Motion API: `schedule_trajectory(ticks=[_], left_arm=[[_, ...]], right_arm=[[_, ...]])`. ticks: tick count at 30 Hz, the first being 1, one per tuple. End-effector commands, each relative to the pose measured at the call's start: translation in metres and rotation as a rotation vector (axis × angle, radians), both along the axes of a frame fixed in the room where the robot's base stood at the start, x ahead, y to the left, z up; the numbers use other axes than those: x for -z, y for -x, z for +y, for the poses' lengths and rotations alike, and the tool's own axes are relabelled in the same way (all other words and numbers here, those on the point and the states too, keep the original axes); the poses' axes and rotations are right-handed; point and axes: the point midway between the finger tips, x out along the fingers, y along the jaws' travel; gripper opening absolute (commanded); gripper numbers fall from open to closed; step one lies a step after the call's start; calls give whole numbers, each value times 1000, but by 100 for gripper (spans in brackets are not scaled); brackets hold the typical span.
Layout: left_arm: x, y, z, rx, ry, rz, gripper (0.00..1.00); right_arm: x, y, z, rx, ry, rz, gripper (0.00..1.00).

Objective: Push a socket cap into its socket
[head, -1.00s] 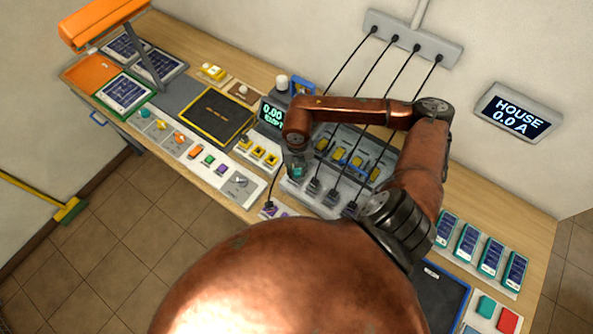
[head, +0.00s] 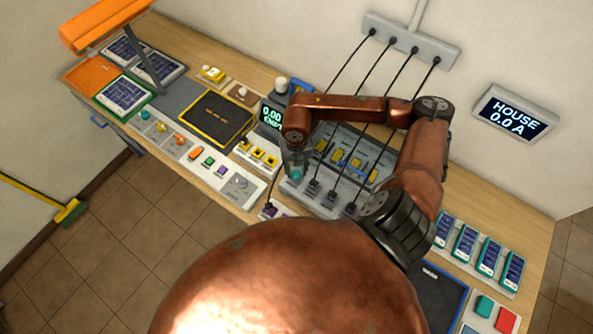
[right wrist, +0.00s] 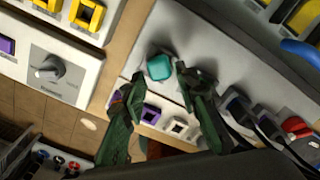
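A teal cap (right wrist: 160,67) sits on a pale socket panel (right wrist: 140,88). In the head view it shows as a small teal spot (head: 297,174) below my right gripper (head: 296,163). In the right wrist view the right gripper (right wrist: 160,84) has its two green fingers apart, one on each side of the cap's near side. I see no clear contact with the cap, and I cannot tell how deep it sits. A purple-topped socket piece (right wrist: 151,113) and a white-framed one (right wrist: 178,126) are on the panel. My left gripper is not in view.
Black plugs (right wrist: 238,105) with cables stand close to the right finger, and a red part (right wrist: 296,127) lies beyond them. A switch panel with a grey knob (right wrist: 47,70) is at the left. Cables run up to a wall strip (head: 411,38).

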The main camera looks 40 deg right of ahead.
Motion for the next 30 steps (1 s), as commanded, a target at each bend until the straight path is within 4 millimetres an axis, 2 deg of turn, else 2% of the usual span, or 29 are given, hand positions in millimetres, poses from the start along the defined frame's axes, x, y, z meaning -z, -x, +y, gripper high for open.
schedule_trajectory(ticks=[30], left_arm=[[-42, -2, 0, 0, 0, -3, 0]], right_arm=[[-80, 0, 0, 0, 0, -1, 28]])
